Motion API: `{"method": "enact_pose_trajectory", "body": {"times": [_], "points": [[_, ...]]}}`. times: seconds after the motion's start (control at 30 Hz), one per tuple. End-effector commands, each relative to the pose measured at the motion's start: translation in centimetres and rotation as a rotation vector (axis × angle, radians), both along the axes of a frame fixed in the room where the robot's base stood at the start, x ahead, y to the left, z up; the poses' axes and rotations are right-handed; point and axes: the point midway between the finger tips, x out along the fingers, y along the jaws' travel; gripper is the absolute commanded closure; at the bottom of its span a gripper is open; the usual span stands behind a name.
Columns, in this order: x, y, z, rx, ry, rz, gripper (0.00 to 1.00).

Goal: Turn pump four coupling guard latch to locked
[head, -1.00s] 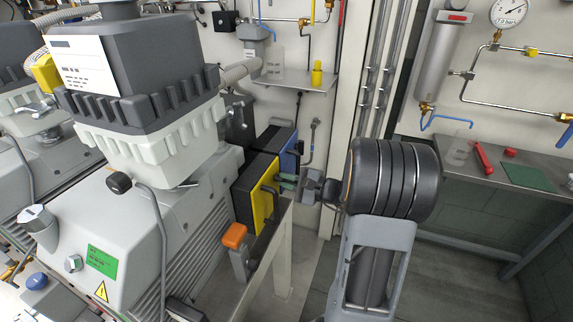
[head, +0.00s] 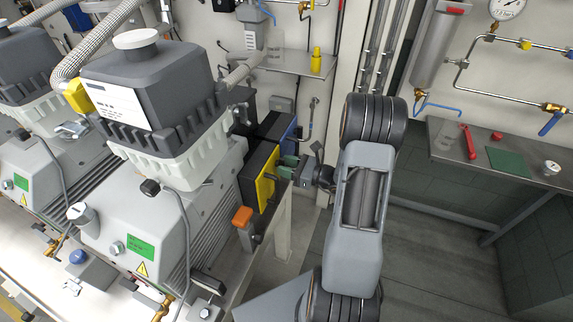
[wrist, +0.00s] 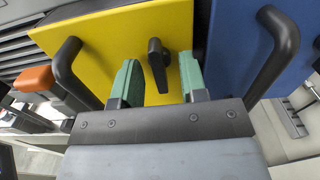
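The coupling guard is a yellow panel (head: 263,183) on the pump's dark housing, and it fills the middle of the wrist view (wrist: 95,35). A black latch lever (wrist: 157,66) sits on it, near upright and slightly tilted, its knob at the top. My gripper (wrist: 160,80) is open, with green-padded fingertips to the left and right of the lever and a gap on both sides. I cannot tell whether the tips reach the lever's depth. In the head view my gripper (head: 288,168) is at the panel's right side, and the latch is hidden.
A black bar handle (wrist: 66,75) stands on the yellow panel's left. A blue panel (wrist: 235,45) with another black handle (wrist: 275,50) is close on the right. An orange-topped lever (head: 242,216) is below left of the guard. The grey pump (head: 140,225) stands left.

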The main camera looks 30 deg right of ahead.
Motion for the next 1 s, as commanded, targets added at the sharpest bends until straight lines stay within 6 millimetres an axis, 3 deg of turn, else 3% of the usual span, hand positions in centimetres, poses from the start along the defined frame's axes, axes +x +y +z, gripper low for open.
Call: {"method": "enact_pose_trajectory", "body": {"times": [1.0], "points": [[-1.5,-1.4,0.0,-0.001,-0.001,0.000,0.61]]}}
